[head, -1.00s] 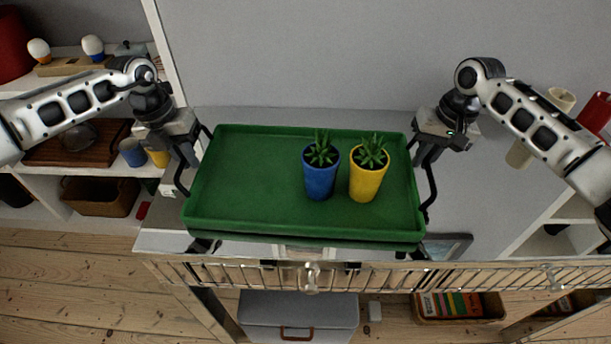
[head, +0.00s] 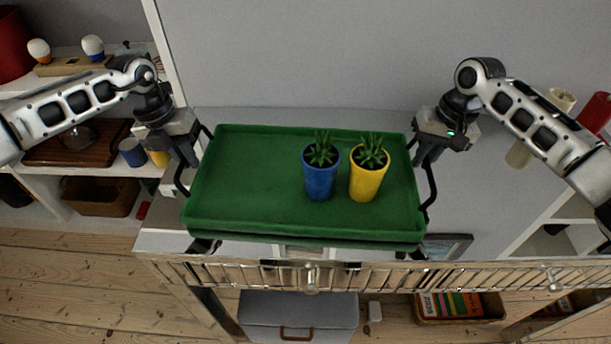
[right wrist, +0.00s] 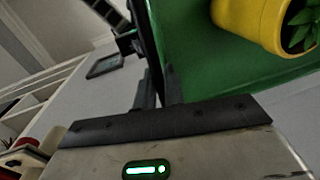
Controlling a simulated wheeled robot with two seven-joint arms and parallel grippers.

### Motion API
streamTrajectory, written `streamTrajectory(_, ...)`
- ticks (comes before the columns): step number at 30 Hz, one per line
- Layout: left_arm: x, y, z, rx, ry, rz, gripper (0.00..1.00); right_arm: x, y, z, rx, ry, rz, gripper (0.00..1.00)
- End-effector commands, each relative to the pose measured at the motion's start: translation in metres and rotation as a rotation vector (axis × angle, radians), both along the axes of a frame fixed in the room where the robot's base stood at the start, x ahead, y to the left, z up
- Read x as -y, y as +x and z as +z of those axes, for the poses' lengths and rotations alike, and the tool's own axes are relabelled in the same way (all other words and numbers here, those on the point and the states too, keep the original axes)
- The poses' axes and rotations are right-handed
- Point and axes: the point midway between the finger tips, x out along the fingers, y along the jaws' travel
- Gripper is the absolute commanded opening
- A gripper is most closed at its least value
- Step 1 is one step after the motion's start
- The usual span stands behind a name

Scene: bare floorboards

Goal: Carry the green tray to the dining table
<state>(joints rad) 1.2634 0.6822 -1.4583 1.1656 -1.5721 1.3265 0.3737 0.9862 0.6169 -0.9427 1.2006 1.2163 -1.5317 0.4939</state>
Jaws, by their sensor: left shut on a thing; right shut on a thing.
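The green tray (head: 250,190) is level in the head view, over a grey-topped console with a slatted metallic front. A blue pot (head: 319,182) and a yellow pot (head: 368,182), each with a spiky green plant, stand upright on its right half. My left gripper (head: 185,165) is shut on the tray's black left handle. My right gripper (head: 424,163) is shut on the black right handle. The right wrist view shows the tray (right wrist: 200,60) and the yellow pot (right wrist: 255,20) close by. I cannot tell whether the tray touches the console top. No dining table shows.
The console top (head: 480,180) has bare room right of the tray, with a dark picture frame (head: 447,246) near its front edge. Shelves with a wooden tray, cups and a basket (head: 100,196) stand at the left. Candles (head: 519,153) are at the right. Wooden floor (head: 80,280) shows at lower left.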

Motion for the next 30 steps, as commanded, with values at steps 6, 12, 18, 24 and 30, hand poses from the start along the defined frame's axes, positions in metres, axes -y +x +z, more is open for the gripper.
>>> streamTrajectory(6,-0.001,0.001,0.001,0.002,0.001,0.001,0.0,0.002,0.0,0.001,0.001,-0.002,-0.002,0.0)
streamTrajectory(12,-0.001,0.002,0.006,0.006,-0.001,0.002,0.0,0.001,0.002,0.006,0.006,0.001,-0.003,0.0)
streamTrajectory(18,-0.001,0.002,0.018,0.006,0.0,0.002,0.0,0.001,0.001,0.018,0.004,0.0,-0.003,0.0)
streamTrajectory(24,-0.001,0.001,0.037,0.005,0.0,0.003,0.0,0.001,0.001,0.038,0.004,0.0,-0.003,0.0)
streamTrajectory(30,-0.001,0.001,0.052,0.004,0.001,0.003,0.0,0.001,0.001,0.052,0.004,0.0,-0.003,0.0)
